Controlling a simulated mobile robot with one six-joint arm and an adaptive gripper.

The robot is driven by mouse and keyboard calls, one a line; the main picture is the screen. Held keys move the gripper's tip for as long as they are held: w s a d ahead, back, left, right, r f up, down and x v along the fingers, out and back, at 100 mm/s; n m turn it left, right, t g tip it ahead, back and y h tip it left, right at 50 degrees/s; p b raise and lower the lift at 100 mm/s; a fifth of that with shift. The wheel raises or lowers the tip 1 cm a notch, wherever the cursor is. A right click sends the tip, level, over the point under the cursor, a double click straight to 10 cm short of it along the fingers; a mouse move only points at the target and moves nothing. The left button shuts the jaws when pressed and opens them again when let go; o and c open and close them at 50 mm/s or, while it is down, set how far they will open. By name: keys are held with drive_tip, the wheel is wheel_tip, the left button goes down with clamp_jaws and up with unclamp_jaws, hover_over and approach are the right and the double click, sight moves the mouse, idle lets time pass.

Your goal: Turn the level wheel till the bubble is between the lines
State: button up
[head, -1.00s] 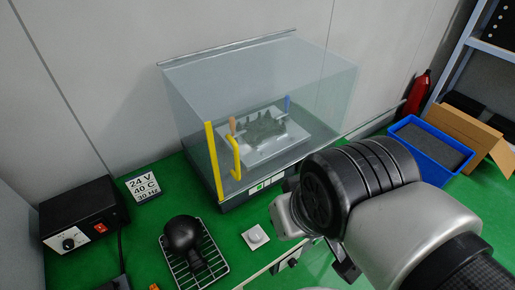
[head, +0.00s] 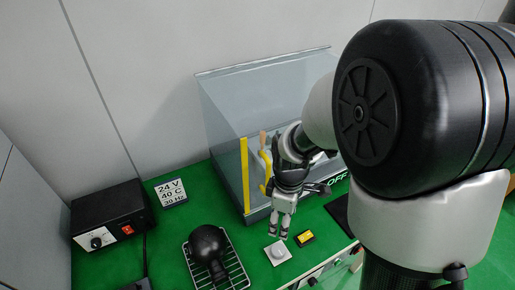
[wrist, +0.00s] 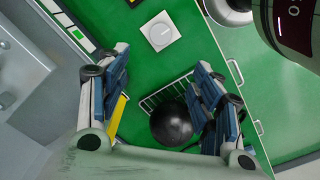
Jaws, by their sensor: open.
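A small white square plate with a round knob (head: 277,252), perhaps the level wheel, lies on the green bench in front of the glass case. It also shows in the wrist view (wrist: 160,31), with a short dark mark on its round part. A small yellow piece on a dark block (head: 304,237), perhaps the level, lies just right of it; I cannot make out a bubble or lines. My gripper (head: 279,234) points down close by the plate, apparently above it. In the wrist view my gripper (wrist: 162,58) is open, with nothing between its fingers.
The glass case (head: 225,120) with a yellow handle stands behind. A black round object (head: 208,243) sits on a wire rack to the left. A black box with a knob and red switch (head: 108,222) and a sign (head: 171,192) stand further left. Bare green bench lies between them.

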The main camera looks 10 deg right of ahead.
sight(278, 249)
drive_tip(key=shift+n, duration=0.4)
wheel_tip(278, 249, down, 19)
drive_tip(key=b, duration=0.6)
drive_tip(key=shift+w, duration=0.15)
drive_tip(key=shift+c, duration=0.6)
drive_tip(key=c, duration=1)
